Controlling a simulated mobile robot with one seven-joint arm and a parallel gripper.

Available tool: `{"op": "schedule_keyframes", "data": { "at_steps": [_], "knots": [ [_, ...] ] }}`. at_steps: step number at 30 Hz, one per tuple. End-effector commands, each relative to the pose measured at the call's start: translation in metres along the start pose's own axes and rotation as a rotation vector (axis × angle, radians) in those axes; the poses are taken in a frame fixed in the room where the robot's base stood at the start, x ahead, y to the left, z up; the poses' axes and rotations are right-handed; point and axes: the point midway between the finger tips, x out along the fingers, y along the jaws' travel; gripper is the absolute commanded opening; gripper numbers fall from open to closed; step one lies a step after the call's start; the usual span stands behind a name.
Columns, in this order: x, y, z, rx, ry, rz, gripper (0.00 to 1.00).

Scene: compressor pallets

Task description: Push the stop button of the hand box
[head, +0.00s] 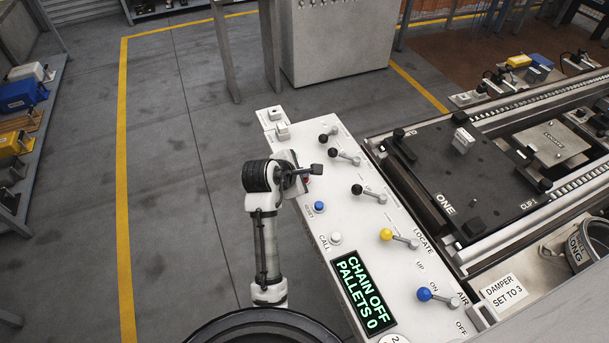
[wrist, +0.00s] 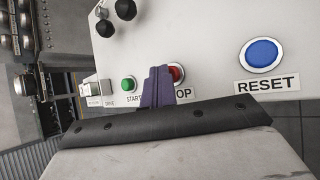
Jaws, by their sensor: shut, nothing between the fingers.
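The hand box (head: 355,205) is a long white panel of buttons and levers in the head view. The red stop button (wrist: 178,72) shows in the wrist view, partly hidden behind my shut fingers (wrist: 158,85), with "OP" readable below it. My gripper (head: 316,169) is over the panel's left edge in the head view, where only a sliver of red shows beside it. Whether the fingers touch the button cannot be told. The green start button (wrist: 128,83) is just left of the fingers, and the blue reset button (wrist: 262,53) is farther right.
Black-knobbed levers (head: 357,190) and a yellow-knobbed lever (head: 386,235) stand up from the panel. A white call button (head: 336,238) and a display (head: 363,292) reading "CHAIN OFF PALLETS 0" lie nearer me. A conveyor with a black pallet (head: 440,165) is at right.

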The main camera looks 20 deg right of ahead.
Motion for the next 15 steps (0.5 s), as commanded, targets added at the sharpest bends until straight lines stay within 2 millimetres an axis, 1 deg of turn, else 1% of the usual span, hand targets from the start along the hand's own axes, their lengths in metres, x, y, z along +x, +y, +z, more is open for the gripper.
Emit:
{"op": "schedule_keyframes", "data": {
  "at_steps": [9,15],
  "knots": [
    [-0.0111,0.0075,0.0081,-0.001,0.0,-0.002,0.0],
    [-0.0114,0.0079,0.0083,0.0,0.0,-0.001,0.0]
  ]
}}
